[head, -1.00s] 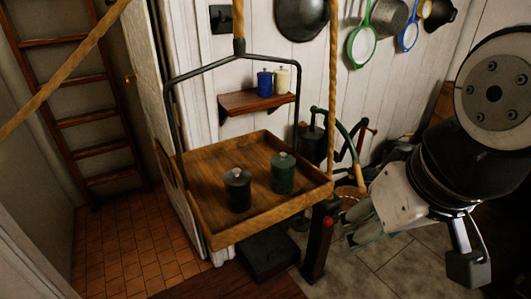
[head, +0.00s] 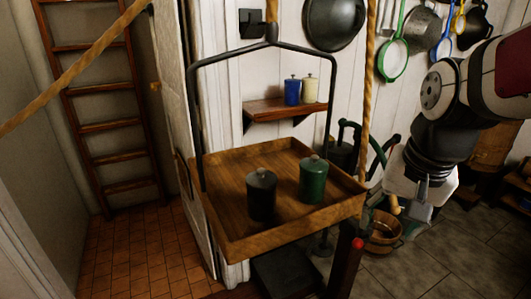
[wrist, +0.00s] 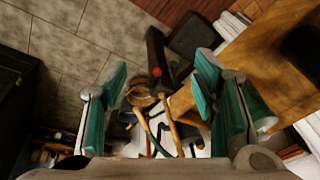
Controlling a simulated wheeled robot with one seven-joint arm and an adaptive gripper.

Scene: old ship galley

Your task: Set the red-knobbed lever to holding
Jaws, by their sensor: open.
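The red knob (head: 358,243) of the lever shows at a dark post (head: 344,265), just below the front right corner of the hanging wooden tray. In the wrist view the red knob (wrist: 157,72) lies between my two teal fingers, farther off and apart from them. The lever's arm and any position marks are too small or dark to tell. My gripper (wrist: 160,85) is open and empty. In the head view it is mostly hidden below my wrist, to the right of the post.
The wooden tray (head: 228,225) hangs on a rope and bears a dark canister (head: 261,193) and a green canister (head: 313,180). A wooden bucket (head: 384,232) stands behind the post. A shelf (head: 270,109) is on the wall. Tiled floor (head: 440,262) is clear at right.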

